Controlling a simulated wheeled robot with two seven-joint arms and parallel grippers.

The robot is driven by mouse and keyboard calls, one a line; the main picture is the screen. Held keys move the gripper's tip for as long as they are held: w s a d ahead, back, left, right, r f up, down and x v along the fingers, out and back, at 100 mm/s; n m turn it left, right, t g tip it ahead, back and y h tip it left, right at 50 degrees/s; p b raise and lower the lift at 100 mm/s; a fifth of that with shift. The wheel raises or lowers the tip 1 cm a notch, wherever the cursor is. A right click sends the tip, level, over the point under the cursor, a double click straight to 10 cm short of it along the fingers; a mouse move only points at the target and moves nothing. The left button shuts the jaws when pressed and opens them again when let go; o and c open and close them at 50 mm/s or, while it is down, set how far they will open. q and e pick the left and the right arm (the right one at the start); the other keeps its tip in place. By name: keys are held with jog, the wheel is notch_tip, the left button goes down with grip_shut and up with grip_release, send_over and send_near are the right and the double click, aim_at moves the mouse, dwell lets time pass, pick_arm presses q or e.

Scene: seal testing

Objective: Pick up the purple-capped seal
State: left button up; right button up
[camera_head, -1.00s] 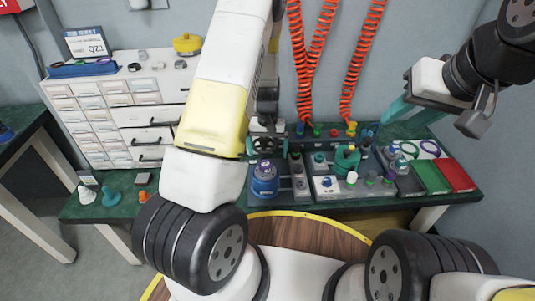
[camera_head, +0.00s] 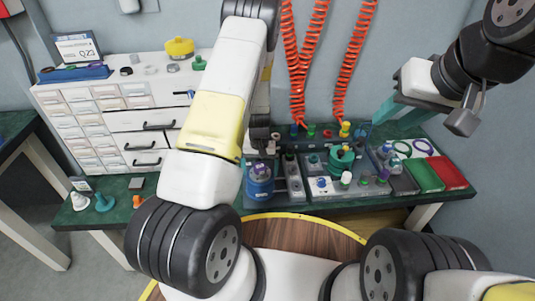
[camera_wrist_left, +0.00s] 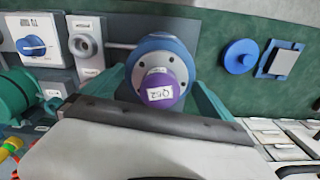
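The purple-capped seal (camera_wrist_left: 160,90) is in the middle of the left wrist view, with a blue flanged body under a purple cap labelled "Q52". In the head view, a purple cap (camera_head: 259,169) tops a blue cylinder (camera_head: 259,187) on the bench. My left gripper (camera_wrist_left: 160,80) has its teal fingers spread on either side of the seal, close to the blue flange; contact is not clear. In the head view the left fingers are mostly hidden. My right gripper (camera_head: 388,108) is teal, at the upper right, away from the seal; its finger gap is unclear.
Beside the seal are a grey block (camera_head: 294,180), a white switch box (camera_wrist_left: 38,42) and a green round part (camera_head: 341,158). Green (camera_head: 424,175) and red (camera_head: 450,172) trays lie at right. A drawer cabinet (camera_head: 110,115) stands left. Orange coiled hoses (camera_head: 300,70) hang behind.

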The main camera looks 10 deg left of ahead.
aim_at(260, 166)
pick_arm(q)
jog(key=c, duration=1.8)
jog(key=shift+r, duration=0.1)
jog(key=shift+c, duration=0.2)
jog(key=shift+r, duration=0.75)
notch_tip(260, 166, up, 2)
jog(key=shift+r, duration=0.15)
jog(key=s+d+r, duration=0.1)
jog(key=s+d, duration=0.2)
jog(key=s, duration=0.4)
jog(key=s+d, duration=0.3)
jog(key=s, duration=0.4)
jog(key=shift+s+d+r, duration=0.15)
jog(key=shift+r, duration=1.15)
jog(key=shift+s+d+r, duration=0.1)
jog(key=shift+d+r, duration=0.05)
jog(key=shift+r, duration=1.15)
